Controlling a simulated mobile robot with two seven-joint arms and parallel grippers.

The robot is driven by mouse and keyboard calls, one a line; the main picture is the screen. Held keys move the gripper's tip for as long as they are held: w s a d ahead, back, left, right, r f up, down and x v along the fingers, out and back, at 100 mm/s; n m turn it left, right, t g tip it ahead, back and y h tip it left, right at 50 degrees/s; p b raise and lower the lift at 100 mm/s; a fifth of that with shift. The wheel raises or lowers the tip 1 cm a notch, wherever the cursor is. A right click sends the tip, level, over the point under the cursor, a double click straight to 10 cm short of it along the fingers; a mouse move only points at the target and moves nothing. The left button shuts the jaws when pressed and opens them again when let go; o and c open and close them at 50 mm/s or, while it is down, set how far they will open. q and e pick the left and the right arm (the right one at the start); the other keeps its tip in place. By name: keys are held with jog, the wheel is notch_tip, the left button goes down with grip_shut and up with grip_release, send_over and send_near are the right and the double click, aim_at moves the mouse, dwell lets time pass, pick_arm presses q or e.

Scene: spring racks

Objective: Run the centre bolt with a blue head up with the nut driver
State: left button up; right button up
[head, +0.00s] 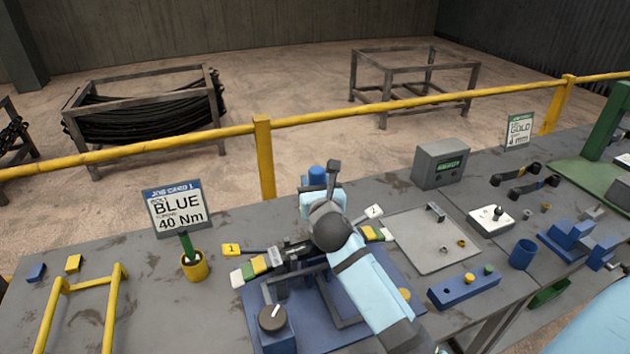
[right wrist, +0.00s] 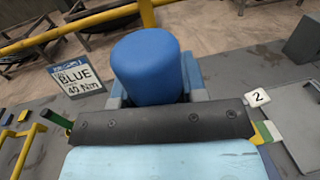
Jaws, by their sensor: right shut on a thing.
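My right gripper (head: 319,182) is over the spring fixture (head: 391,285) and shut on a blue cylinder (head: 317,174), which looks like the nut driver's handle. In the right wrist view the blue cylinder (right wrist: 150,65) stands upright between the fingers. Leaves with yellow, green and white ends (head: 255,267) stick out on both sides under my wrist, with tags 1 (head: 231,250) and 2 (head: 374,211). My arm hides the middle of the stack, so the centre bolt and the driver's lower end cannot be seen. My left gripper is not in view.
A job card (head: 176,208) reads BLUE, 40 Nm. A yellow cup (head: 194,265) and yellow rack (head: 62,288) stand left. Right are a grey tray (head: 418,256) with small parts, a grey box (head: 441,165), a blue peg block (head: 463,291) and a blue cup (head: 522,254).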

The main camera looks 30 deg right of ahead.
jog(key=shift+r, duration=0.15)
pick_arm(q)
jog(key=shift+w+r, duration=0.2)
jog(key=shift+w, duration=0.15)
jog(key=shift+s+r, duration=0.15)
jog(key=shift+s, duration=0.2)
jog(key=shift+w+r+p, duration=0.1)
jog(key=shift+p, duration=0.25)
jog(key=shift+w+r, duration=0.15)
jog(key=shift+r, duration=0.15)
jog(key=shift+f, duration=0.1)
dwell(0.6)
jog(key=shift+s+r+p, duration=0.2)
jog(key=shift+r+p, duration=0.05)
jog(key=shift+p, duration=0.25)
